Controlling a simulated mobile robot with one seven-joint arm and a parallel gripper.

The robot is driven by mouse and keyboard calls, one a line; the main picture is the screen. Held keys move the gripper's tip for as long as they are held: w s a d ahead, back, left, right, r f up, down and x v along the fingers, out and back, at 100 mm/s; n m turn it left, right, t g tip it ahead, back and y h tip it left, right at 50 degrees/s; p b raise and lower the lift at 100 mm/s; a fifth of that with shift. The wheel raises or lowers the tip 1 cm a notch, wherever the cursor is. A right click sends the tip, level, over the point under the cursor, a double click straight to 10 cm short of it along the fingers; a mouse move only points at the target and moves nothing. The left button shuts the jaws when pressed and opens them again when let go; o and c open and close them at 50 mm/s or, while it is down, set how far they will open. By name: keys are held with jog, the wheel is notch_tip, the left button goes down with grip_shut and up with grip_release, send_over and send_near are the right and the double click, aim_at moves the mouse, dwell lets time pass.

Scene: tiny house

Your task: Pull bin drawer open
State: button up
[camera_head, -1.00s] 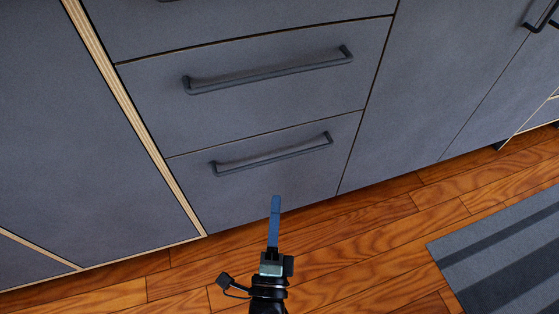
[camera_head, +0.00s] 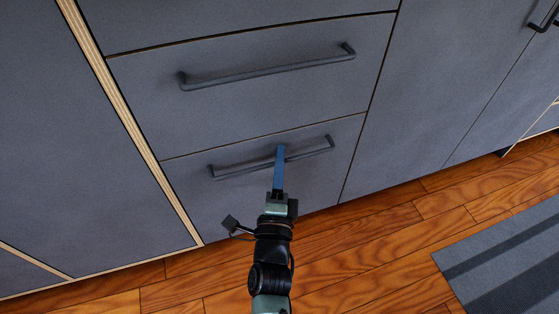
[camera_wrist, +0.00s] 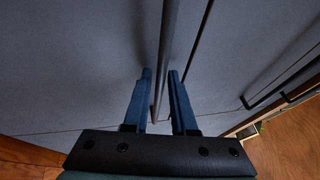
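The grey bottom drawer (camera_head: 300,181) is shut, flush with the cabinet front. Its dark bar handle (camera_head: 232,170) runs across its upper part. My gripper (camera_head: 281,150) has blue fingers and overlaps the middle of this handle in the head view. In the wrist view, the handle bar (camera_wrist: 168,45) runs between the two separated fingertips (camera_wrist: 160,74). The fingers are open with a gap around the bar, and do not look closed on it. Which drawer is the bin drawer is not marked.
Another shut drawer with a bar handle (camera_head: 265,74) lies above. Flat grey cabinet panels (camera_head: 455,80) stand on both sides. The wooden floor (camera_head: 370,235) in front is clear, with a striped grey rug (camera_head: 510,255) at the right.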

grip_shut()
dwell(1.3)
